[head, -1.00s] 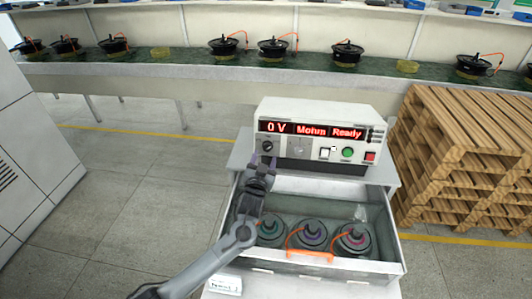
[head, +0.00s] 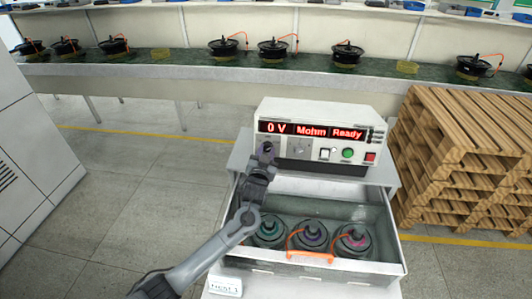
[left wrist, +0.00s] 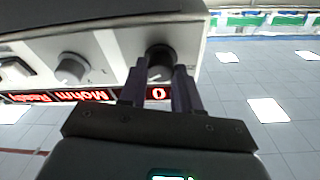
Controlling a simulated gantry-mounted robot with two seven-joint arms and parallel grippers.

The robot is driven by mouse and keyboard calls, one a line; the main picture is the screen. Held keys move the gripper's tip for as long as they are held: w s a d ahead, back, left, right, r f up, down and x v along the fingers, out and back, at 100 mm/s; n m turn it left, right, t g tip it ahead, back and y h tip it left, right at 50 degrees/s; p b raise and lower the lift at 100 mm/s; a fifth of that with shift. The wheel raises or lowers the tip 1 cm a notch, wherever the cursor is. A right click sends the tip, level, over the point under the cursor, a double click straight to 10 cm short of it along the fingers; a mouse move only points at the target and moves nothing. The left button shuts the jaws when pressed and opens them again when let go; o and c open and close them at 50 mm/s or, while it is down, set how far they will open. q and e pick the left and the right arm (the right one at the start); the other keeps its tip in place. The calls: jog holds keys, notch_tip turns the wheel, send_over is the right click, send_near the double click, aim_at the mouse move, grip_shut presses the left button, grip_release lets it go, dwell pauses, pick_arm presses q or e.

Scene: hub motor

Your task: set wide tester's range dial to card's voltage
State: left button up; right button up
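The wide tester (head: 315,165) is a white box with a red display (head: 310,130) reading "0 V", "Mohm" and "Ready". My left gripper (head: 266,150) is at the left of its front panel and hides most of the range dial in the head view. In the left wrist view the dark round dial (left wrist: 160,62) lies between the fingertips of my left gripper (left wrist: 160,75). The fingers are apart, one on each side of it; I cannot tell whether they touch it. A small white card (head: 225,286) is at the lower left of the drawer; its text is unreadable. My right gripper is out of view.
A second knob (head: 301,148), a white switch, a green button (head: 347,153) and a red button (head: 370,156) are on the panel. Below, an open drawer (head: 390,215) holds three dark round parts. Wooden pallets (head: 465,165) stand close on the right.

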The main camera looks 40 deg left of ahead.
pick_arm(q)
jog(key=shift+c, duration=1.3)
jog(key=shift+n, duration=0.3)
jog(key=n+y, duration=0.1)
jog(key=n, duration=0.3)
jog(key=shift+d+g, duration=0.1)
jog(key=shift+g, duration=0.3)
jog(key=n, duration=0.3)
jog(key=n+g+y, duration=0.1)
jog(key=n, duration=0.3)
jog(key=shift+w+y+b, duration=0.1)
jog(key=shift+y+b, duration=0.2)
jog(key=shift+n+g, duration=0.6)
jog(key=shift+n, duration=0.5)
